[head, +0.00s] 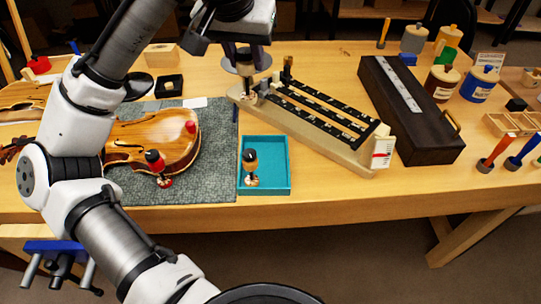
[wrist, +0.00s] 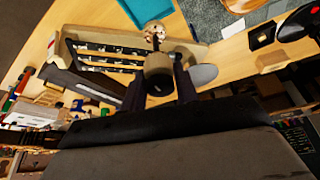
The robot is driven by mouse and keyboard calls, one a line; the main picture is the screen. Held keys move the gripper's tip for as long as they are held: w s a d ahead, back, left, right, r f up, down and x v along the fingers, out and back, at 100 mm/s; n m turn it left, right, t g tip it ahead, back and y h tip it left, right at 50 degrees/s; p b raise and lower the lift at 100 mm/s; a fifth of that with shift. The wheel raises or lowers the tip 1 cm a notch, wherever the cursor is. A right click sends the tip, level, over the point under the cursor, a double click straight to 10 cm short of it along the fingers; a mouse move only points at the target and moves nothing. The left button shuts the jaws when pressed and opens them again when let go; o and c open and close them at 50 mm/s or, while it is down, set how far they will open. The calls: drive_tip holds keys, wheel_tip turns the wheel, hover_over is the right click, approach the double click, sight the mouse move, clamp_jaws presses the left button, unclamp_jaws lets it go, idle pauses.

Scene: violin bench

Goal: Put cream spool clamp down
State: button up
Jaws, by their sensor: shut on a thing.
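My gripper (head: 246,62) is shut on the cream spool clamp, near the left end of the wooden rack (head: 310,138). In the wrist view the cream spool clamp (wrist: 158,72) sits between the two fingers, its broad end toward the camera. Its rod and pale far end point away, near the rack's end. In the head view its upper part is hidden by the fingers. I cannot tell whether it touches the rack or bench. The teal tray (head: 288,178) holds a black-topped clamp (head: 250,165) standing upright.
A violin (head: 180,150) lies on a grey mat (head: 220,185), with a red-and-black clamp (head: 155,162) upon it. A grey disc (head: 232,66) is beside my gripper. A long dark case (head: 405,110) lies right of the rack; jars (head: 480,85) stand beyond. Bare bench shows in front.

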wheel_tip(320, 180, down, 19)
drive_tip(key=shift+f+b, duration=0.2)
drive_tip(key=shift+b, duration=0.5)
drive_tip(key=shift+f, duration=0.15)
drive_tip(key=o, duration=1)
drive_tip(key=v, duration=1.2)
drive_tip(key=shift+p, duration=0.4)
drive_tip(key=shift+w+r, duration=0.1)
drive_tip(key=shift+r, duration=0.15)
